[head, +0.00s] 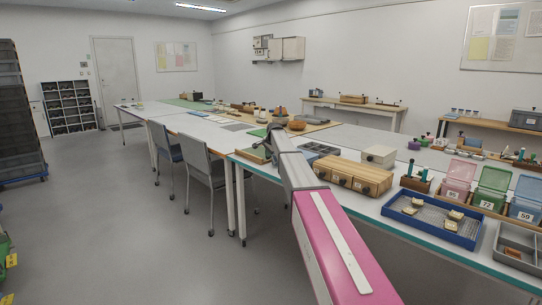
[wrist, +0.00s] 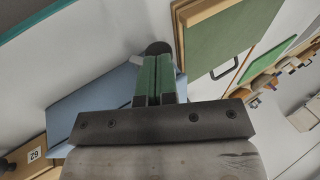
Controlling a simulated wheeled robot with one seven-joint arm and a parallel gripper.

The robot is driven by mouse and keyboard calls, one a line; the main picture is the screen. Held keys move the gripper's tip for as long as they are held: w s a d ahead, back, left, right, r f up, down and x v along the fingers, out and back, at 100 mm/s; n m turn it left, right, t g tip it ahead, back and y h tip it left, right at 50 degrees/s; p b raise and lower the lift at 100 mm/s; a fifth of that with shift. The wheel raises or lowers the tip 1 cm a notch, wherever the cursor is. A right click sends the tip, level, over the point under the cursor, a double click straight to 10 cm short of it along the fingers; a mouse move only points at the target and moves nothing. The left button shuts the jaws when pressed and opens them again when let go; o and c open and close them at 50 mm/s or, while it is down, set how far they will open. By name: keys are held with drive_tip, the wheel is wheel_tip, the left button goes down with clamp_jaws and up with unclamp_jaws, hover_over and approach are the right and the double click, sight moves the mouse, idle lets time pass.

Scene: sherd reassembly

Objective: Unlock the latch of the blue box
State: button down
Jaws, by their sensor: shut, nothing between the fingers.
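My gripper (wrist: 158,62) is shut and empty, its two green-faced fingers together in the wrist view. In the head view, the end of my arm is over the near edge of the long table. A light blue flat-sided thing (wrist: 92,98) lies behind and left of the fingers in the wrist view; I cannot tell whether it is a box. A dark round knob (wrist: 158,47) shows just beyond the fingertips, partly hidden by them. A translucent blue box (head: 523,209) labelled 59 stands at the far right of the table in the head view. Its latch is too small to make out.
A green-topped wooden board (wrist: 222,38) is right of the fingers.

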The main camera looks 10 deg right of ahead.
drive_tip(key=w+g+h, duration=0.1)
drive_tip(key=w+a+g, duration=0.1)
drive_tip(key=shift+a+f+g+h, duration=0.15)
drive_tip(key=shift+f+g+h, duration=0.15)
drive_tip(key=shift+h, duration=0.1)
drive_tip(key=shift+s, duration=0.25)
drive_tip(key=shift+s+d+f, duration=0.4)
drive_tip(key=shift+s+d, duration=0.1)
drive_tip(key=shift+s, duration=0.05)
drive_tip(key=w+a+v, duration=0.1)
drive_tip(key=v, duration=1.3)
drive_tip(key=shift+w+a+r, duration=0.15)
drive_tip(key=shift+w+a, duration=0.05)
drive_tip(key=shift+w, duration=0.2)
drive_tip(key=shift+s, duration=0.1)
